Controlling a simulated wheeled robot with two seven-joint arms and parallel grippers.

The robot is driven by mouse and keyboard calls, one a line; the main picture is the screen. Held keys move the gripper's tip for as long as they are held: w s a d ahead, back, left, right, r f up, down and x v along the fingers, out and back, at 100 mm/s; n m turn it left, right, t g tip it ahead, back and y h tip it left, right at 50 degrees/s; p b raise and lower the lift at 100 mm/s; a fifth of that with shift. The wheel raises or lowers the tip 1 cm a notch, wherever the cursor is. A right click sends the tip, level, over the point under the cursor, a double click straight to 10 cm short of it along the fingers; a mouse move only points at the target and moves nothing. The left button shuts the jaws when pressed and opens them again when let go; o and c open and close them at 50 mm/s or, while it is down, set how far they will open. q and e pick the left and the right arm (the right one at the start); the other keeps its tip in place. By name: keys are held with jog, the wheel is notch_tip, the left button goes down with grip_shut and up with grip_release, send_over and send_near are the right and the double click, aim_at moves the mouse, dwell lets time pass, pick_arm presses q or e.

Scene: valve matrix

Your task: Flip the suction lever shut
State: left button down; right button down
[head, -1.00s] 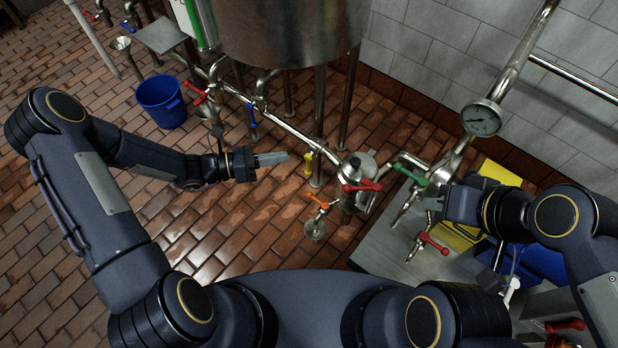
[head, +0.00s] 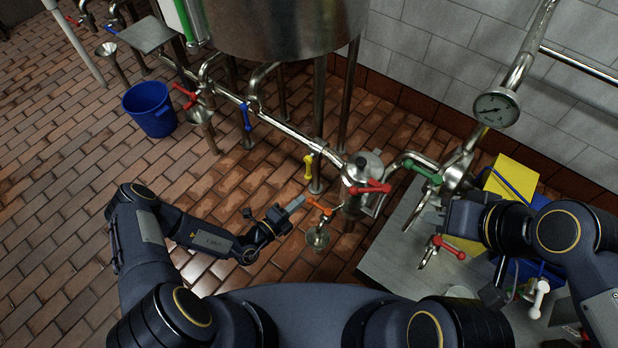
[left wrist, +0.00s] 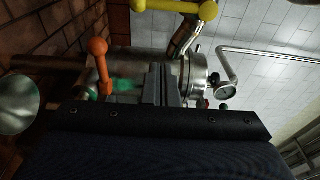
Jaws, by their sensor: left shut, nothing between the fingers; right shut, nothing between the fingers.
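Several coloured valve levers sit on the pipework; no label shows which is the suction lever. A yellow lever (head: 308,166) stands along a valve on the pipe from the tank. An orange lever (head: 318,205) is below it, beside the steel pump (head: 362,170). A red lever (head: 370,187) lies across the pump's front. My left gripper (head: 297,203) is shut and empty, its tips just left of the orange lever. The left wrist view shows its fingers (left wrist: 164,84), the orange lever (left wrist: 99,65) to their left and the yellow lever (left wrist: 172,7) above. My right gripper (head: 447,214) is shut and empty near the green lever (head: 424,172).
A blue lever (head: 246,117) and another red lever (head: 185,96) are further left on the pipe. A blue bucket (head: 150,110) stands on the tiled floor. A steel funnel (head: 317,238) is below the orange lever. A pressure gauge (head: 496,107) is at right.

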aim_at(308, 170)
pick_arm(q)
jog(key=b+x, duration=0.3)
jog(key=x, duration=0.7)
jog(key=shift+w+a+b, duration=0.1)
jog(key=shift+w+a, duration=0.2)
jog(key=shift+a, duration=0.3)
jog(key=shift+w+a+b, duration=0.15)
jog(key=shift+w+a, duration=0.1)
jog(key=shift+a, duration=0.35)
jog(key=shift+w+a+b, duration=0.1)
jog(key=shift+w+a, duration=0.2)
jog(key=shift+a, duration=0.35)
jog(key=shift+f, duration=0.1)
